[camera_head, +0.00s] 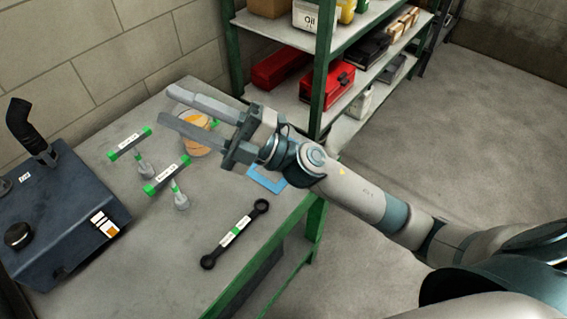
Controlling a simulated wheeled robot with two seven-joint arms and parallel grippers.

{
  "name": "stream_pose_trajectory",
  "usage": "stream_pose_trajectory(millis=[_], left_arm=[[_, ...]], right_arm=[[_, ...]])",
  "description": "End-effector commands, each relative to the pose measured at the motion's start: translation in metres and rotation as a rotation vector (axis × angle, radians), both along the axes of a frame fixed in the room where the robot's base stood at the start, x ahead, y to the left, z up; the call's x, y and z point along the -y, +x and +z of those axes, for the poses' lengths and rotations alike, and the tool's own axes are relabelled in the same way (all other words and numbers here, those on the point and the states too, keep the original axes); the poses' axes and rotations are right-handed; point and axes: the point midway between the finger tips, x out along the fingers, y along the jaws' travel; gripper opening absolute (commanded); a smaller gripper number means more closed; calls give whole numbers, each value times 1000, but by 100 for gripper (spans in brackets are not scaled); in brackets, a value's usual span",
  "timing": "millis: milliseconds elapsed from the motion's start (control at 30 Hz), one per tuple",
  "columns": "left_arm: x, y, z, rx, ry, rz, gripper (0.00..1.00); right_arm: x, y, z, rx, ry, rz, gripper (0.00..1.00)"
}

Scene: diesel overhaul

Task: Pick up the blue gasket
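The blue gasket (266,180) lies flat on the grey workbench (190,262) near its right edge. It looks like a thin blue frame, and my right arm and wrist hide part of it. My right gripper (167,106) is above the bench, beyond the gasket, pointing to the upper left. Its two long fingers are apart with nothing between them. My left gripper does not show.
A cup with orange contents (196,138) stands beneath my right gripper. A black wrench (235,234) and labelled green-ended parts (166,176) lie on the bench. A dark blue machine (62,215) stands left. A green shelf (320,85) stands behind right.

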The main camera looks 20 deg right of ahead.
Motion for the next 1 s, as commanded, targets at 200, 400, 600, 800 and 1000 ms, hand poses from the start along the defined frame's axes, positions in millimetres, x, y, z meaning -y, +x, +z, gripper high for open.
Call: stream_pose_trajectory(millis=[200, 400, 600, 800, 1000], left_arm=[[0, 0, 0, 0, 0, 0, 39], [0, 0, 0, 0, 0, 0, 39], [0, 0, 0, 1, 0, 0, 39], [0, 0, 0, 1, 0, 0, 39], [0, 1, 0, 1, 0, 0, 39]], right_arm=[[-38, -37, -21, 256, -307, 232, 36], [-39, -53, -73, 421, -645, 419, 36], [-1, -43, -133, 510, -1028, 569, 36], [76, -11, -178, 507, -1444, 668, 36], [175, 27, -188, 403, -1844, 710, 36]])
